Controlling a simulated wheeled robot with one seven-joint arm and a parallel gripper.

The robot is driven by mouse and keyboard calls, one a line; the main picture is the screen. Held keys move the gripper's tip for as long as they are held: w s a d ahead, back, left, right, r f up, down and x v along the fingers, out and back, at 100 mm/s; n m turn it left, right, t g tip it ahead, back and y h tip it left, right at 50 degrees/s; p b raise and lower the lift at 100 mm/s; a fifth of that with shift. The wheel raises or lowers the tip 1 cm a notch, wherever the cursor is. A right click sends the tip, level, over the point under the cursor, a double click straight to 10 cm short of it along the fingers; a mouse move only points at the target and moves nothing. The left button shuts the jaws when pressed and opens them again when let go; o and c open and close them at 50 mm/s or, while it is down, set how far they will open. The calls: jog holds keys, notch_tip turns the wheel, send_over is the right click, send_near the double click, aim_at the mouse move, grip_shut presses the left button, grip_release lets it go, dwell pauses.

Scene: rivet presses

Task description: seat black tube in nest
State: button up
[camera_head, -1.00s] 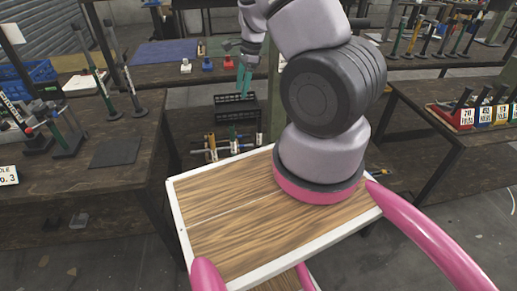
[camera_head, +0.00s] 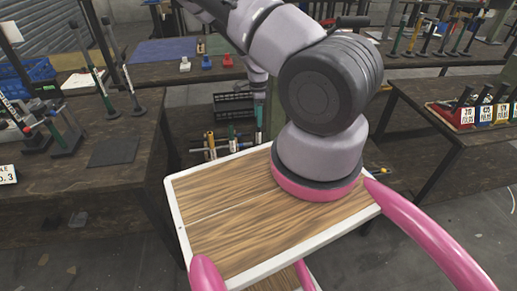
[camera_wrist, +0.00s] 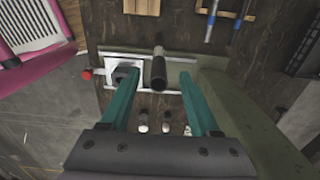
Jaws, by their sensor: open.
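In the wrist view, a black tube (camera_wrist: 158,70) with a grey end stands out from a pale plate, between the fingers of my gripper (camera_wrist: 159,76). The two teal fingers are spread wide, with a gap on each side of the tube. A dark block in a white surround (camera_wrist: 124,75) lies to the left of the tube, partly covered by the left finger; I cannot tell if it is the nest. In the head view, my gripper (camera_head: 259,118) points down past the far edge of the wooden top, and the tube cannot be made out there.
A red knob (camera_wrist: 87,74) sits left of the plate. A green column (camera_wrist: 236,105) stands close on the right of my gripper. Several small light-topped pieces lie below the plate. A black crate (camera_head: 232,105) is beside the gripper in the head view.

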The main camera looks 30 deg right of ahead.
notch_tip(320, 180, down, 4)
jog(key=shift+s+f, duration=0.1)
jog(key=shift+f, duration=0.15)
grip_shut()
dwell(1.4)
